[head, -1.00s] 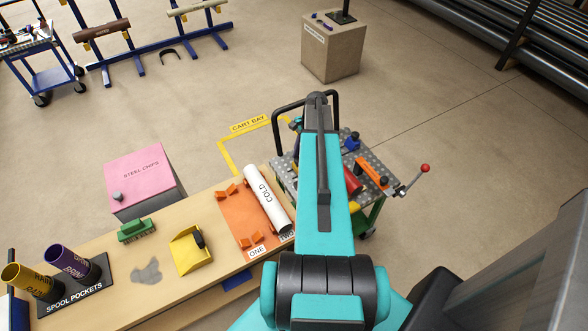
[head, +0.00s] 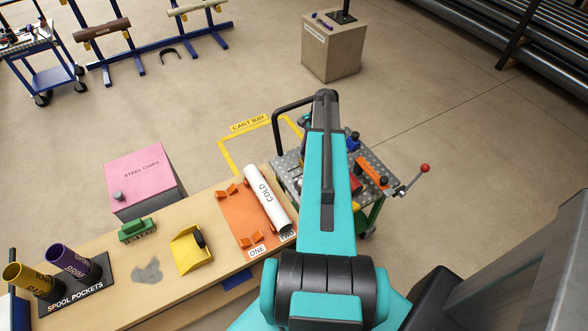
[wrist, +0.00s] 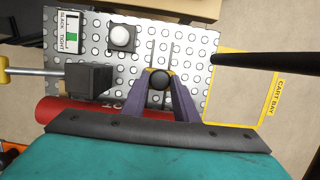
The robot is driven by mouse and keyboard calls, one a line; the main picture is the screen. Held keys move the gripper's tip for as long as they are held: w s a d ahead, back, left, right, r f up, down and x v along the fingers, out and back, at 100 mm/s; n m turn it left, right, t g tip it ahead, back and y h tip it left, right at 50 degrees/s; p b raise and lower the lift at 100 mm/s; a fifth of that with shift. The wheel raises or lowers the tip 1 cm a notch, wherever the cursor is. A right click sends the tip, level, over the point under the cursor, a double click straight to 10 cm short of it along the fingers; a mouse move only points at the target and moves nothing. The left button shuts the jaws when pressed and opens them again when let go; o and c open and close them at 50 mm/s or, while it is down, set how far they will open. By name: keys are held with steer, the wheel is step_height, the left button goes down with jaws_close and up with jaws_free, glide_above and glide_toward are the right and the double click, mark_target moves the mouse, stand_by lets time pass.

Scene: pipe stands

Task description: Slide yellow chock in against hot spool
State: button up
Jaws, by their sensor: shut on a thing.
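The yellow chock (wrist: 150,72) shows in the wrist view as a small yellow piece around a round black knob (wrist: 160,79). My gripper (wrist: 161,84) is shut on this knob, over two parallel slots in the cart's plate. The red hot spool (wrist: 60,111) lies just below the fingers in the wrist view. Its lettering is mostly hidden by my gripper. I cannot tell whether chock and spool touch. In the head view a strip of the red spool (head: 353,182) shows beside my arm, which hides the chock.
The perforated cart plate (wrist: 200,50) carries a dark block (wrist: 90,79), a white button (wrist: 122,37) and a slack/tight gauge (wrist: 68,35). A black cart handle (wrist: 265,60) crosses at right. A bench with a white COLD spool (head: 267,198) stands left of the cart.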

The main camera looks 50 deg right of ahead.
steer(key=shift+d, duration=0.1)
steer(key=shift+s+d+p, duration=0.1)
steer(key=shift+s+d, duration=0.15)
steer(key=shift+d, duration=0.5)
steer(key=shift+s+d+p, duration=0.1)
steer(key=shift+s+d, duration=0.1)
steer(key=shift+d, duration=0.6)
steer(key=shift+s+d+p, duration=0.1)
steer(key=shift+s+d, duration=0.15)
steer(key=shift+d, duration=0.5)
steer(key=o, duration=0.7)
steer(key=shift+a+p+v, duration=0.25)
steer(key=shift+p+v, duration=0.4)
steer(key=shift+v, duration=0.5)
steer(key=shift+a+p+v, duration=0.25)
steer(key=shift+p+v, duration=0.35)
steer(key=shift+v, duration=0.5)
steer(key=shift+a+p+v, duration=0.25)
steer(key=shift+p+v, duration=0.4)
steer(key=shift+v, duration=0.5)
steer(key=shift+w+r, duration=0.15)
